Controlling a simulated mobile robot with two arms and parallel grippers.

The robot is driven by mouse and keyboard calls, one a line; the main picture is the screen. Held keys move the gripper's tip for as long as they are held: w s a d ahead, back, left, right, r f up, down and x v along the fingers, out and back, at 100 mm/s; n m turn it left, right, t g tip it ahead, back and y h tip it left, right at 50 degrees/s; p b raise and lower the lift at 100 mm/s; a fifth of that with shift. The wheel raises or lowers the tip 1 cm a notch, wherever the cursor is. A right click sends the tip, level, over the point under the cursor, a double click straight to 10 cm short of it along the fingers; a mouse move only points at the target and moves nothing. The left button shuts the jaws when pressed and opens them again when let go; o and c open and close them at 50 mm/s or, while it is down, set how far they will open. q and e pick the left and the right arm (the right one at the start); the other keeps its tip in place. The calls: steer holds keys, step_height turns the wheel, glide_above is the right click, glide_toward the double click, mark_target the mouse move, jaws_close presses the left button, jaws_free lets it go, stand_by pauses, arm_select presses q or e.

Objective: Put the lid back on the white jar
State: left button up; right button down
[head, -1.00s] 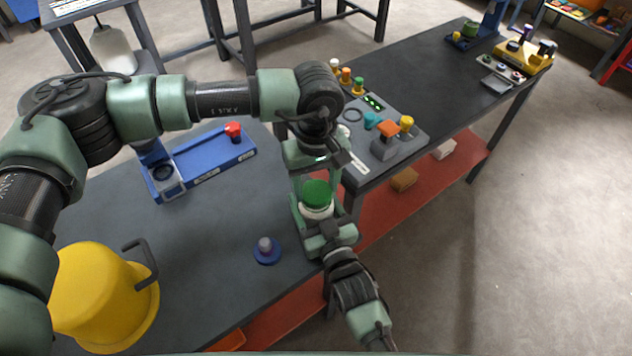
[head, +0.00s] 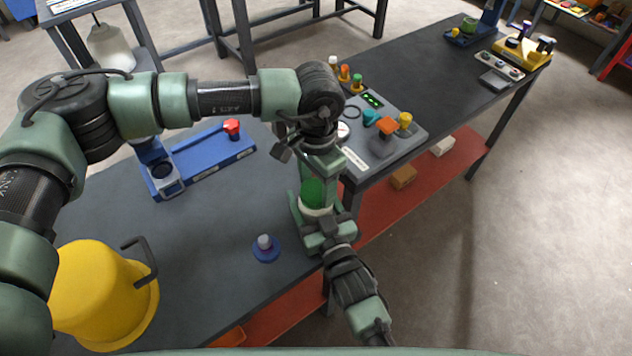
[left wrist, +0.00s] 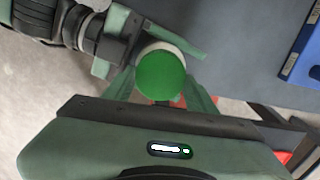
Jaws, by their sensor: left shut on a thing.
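The green lid (head: 313,191) is between the fingers of my left gripper (head: 312,186), which is shut on it from above. The white jar (head: 317,211) is directly under the lid, mostly hidden. Whether the lid is seated or only resting on the rim cannot be told. My right gripper (head: 322,228) is shut around the jar, over the table's right edge. In the left wrist view the lid (left wrist: 160,75) shows as a green disc, with a white strip of the jar (left wrist: 160,47) beyond it and the right gripper (left wrist: 125,45) at the jar's side.
A yellow bucket-like container (head: 100,295) stands at the near left of the table (head: 215,225). A small blue-based peg (head: 266,248) stands left of the grippers. A blue fixture (head: 205,160) lies behind. A grey control panel (head: 380,145) with coloured knobs is to the right.

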arm_select(q)
steer(key=shift+m, duration=1)
steer(key=o, duration=1.3)
steer(key=shift+r, duration=0.1)
steer(key=shift+r, duration=2.15)
steer(key=shift+c, duration=0.5)
